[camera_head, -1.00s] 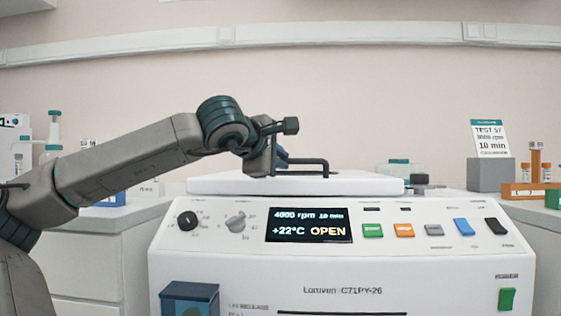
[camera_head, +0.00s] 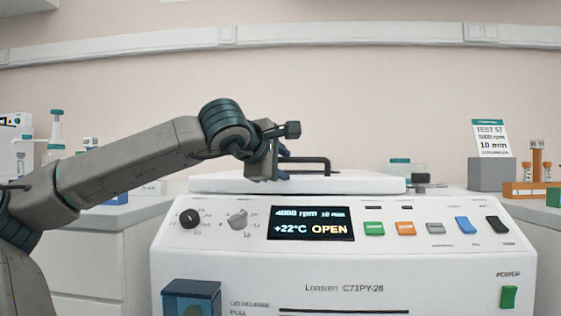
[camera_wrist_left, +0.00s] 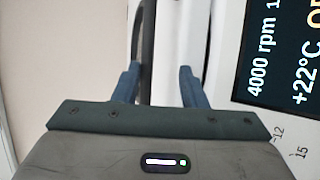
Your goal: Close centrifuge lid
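The white centrifuge (camera_head: 345,270) stands in front of me, and its display (camera_head: 311,224) reads 4000 rpm, 10 min, +22°C and OPEN. Its white lid (camera_head: 370,185) lies low and nearly flat over the top; I cannot tell whether it is fully down. A dark bar handle (camera_head: 318,160) stands on the lid. My left gripper (camera_head: 284,163) is at the handle's left end. In the left wrist view, its blue fingers (camera_wrist_left: 158,87) are apart, with the dark handle bar (camera_wrist_left: 149,40) showing between them and a gap on the right. My right gripper is out of view.
A grey block with a test card (camera_head: 491,140) and an orange tube rack (camera_head: 530,188) stand on the right bench. A bottle (camera_head: 55,130) stands at the left. A dark blue box (camera_head: 191,300) is at the centrifuge's lower front left.

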